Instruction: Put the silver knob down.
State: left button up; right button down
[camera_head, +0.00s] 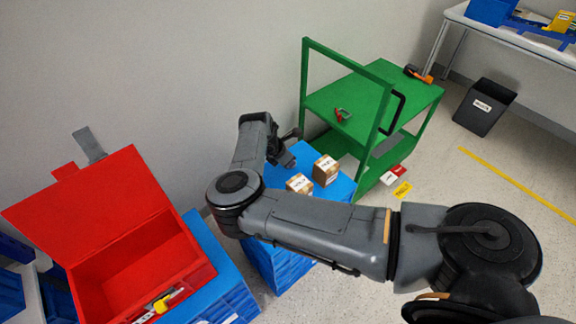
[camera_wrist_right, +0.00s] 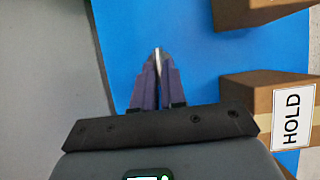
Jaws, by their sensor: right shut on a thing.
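My right gripper (camera_head: 284,157) is over the blue surface (camera_head: 342,188) near its back left side. In the right wrist view my right gripper (camera_wrist_right: 158,65) has its fingers close together, shut on a thin pale sliver, which I take to be the silver knob (camera_wrist_right: 158,56). Only its narrow edge shows between the fingers; the rest is hidden. The fingers point over bare blue surface (camera_wrist_right: 190,65); I cannot tell whether the knob touches it. The knob cannot be made out in the head view. My left gripper is not in view.
Two brown boxes, one (camera_head: 299,184) in front and one (camera_head: 325,168) behind, stand right of the gripper. One box (camera_wrist_right: 250,92) reads HOLD. An open red box (camera_head: 150,250) is at left. A green cart (camera_head: 350,100) stands behind. Grey wall is close on the left.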

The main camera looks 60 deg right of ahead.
notch_tip(320, 180, down, 2)
jog(key=shift+f, duration=0.1)
jog(key=shift+f+b, duration=0.15)
jog(key=shift+b, duration=0.25)
jog(key=c, duration=1.2)
grip_release()
